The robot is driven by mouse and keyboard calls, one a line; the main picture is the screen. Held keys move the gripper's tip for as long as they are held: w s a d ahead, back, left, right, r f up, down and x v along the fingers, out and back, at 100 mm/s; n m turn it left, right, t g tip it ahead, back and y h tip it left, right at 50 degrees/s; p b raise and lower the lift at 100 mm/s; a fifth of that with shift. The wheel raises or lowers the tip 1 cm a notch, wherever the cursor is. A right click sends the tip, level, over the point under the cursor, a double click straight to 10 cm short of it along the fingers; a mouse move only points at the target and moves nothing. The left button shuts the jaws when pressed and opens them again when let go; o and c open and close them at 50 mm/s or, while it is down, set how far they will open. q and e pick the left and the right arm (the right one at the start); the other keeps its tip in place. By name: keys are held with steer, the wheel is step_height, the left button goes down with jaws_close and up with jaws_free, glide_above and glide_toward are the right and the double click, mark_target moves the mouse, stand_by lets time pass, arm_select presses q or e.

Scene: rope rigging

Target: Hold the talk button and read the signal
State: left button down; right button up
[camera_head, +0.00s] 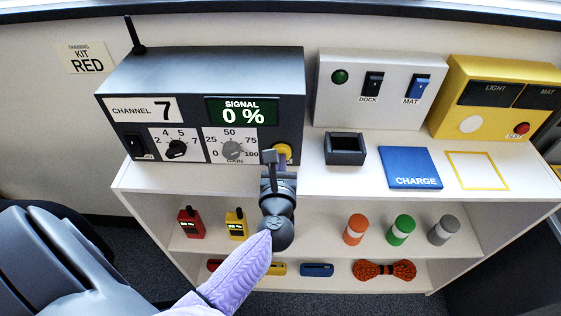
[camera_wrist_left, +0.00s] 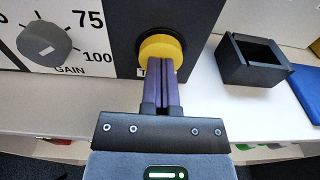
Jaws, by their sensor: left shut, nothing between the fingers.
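The dark radio box (camera_head: 200,75) stands on the shelf top at the left. Its signal display (camera_head: 242,111) reads 0 %, and the channel sign shows 7. The yellow talk button (camera_head: 284,151) is on its front at the lower right, partly hidden behind my left gripper (camera_head: 270,157). In the left wrist view the shut fingertips (camera_wrist_left: 162,74) are at the lower part of the yellow button (camera_wrist_left: 161,50) and cover most of its label. I cannot tell whether they touch or press it. The gain knob (camera_head: 232,148) is left of the button. My right gripper is not in view.
An empty black holder (camera_head: 345,148), a blue CHARGE pad (camera_head: 409,167) and a yellow-outlined square (camera_head: 476,170) lie right of the radio. A white panel (camera_head: 352,88) and a yellow box (camera_head: 497,97) stand behind them. Small radios, cylinders and a rope bundle (camera_head: 384,271) sit on lower shelves.

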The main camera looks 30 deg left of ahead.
arm_select(q)
steer(key=shift+w+a, duration=0.35)
steer(key=shift+w, duration=0.25)
steer(key=shift+w+a+r, duration=0.25)
steer(key=shift+w+r, duration=0.05)
stand_by(1.4)
